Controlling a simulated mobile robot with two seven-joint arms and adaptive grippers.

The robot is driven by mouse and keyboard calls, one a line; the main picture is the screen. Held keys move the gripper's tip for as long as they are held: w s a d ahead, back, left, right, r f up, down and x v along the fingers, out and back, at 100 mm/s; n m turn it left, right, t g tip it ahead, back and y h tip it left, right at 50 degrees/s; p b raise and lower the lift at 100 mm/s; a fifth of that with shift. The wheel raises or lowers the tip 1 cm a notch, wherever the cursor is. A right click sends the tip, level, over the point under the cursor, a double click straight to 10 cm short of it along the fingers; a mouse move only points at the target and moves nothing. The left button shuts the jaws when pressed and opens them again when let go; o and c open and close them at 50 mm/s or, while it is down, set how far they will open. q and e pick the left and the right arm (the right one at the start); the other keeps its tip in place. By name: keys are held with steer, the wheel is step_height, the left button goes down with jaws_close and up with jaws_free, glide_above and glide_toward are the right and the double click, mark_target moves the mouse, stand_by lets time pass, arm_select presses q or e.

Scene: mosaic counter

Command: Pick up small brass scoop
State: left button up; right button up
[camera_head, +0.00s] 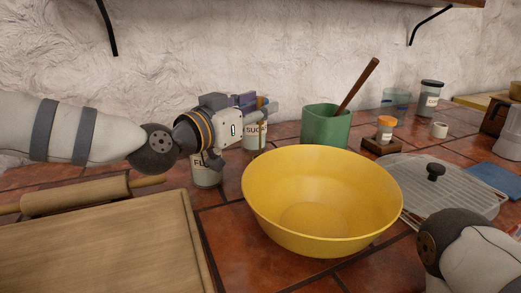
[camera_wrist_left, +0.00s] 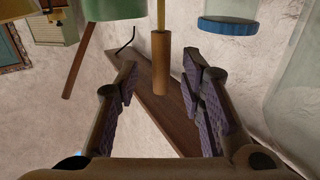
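In the left wrist view, a brown handle on a thin brass-coloured shaft (camera_wrist_left: 161,62) lies between my left fingers; it looks like the small brass scoop, its bowl out of view. My left gripper (camera_wrist_left: 163,88) is open, with a finger apart on each side of the handle. In the head view, my left gripper (camera_head: 257,104) is over the SUGAR canister (camera_head: 256,130). A small brown bit shows between its fingers, probably the handle (camera_head: 262,102). The canister's top is largely hidden. My right gripper is out of view; only part of my right arm shows at lower right.
A FLOUR canister (camera_head: 206,176) stands below my left wrist. A yellow bowl (camera_head: 322,200) fills the middle. A green crock (camera_head: 326,130) with a wooden-handled tool (camera_head: 358,85) stands right of the gripper. A rolling pin (camera_head: 75,195) and cutting board (camera_head: 100,245) lie left.

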arm_select(q)
steer(key=shift+x, duration=0.8)
steer(key=shift+a, duration=0.1)
steer(key=shift+c, duration=0.8)
jaws_close()
steer(key=shift+r, duration=0.1)
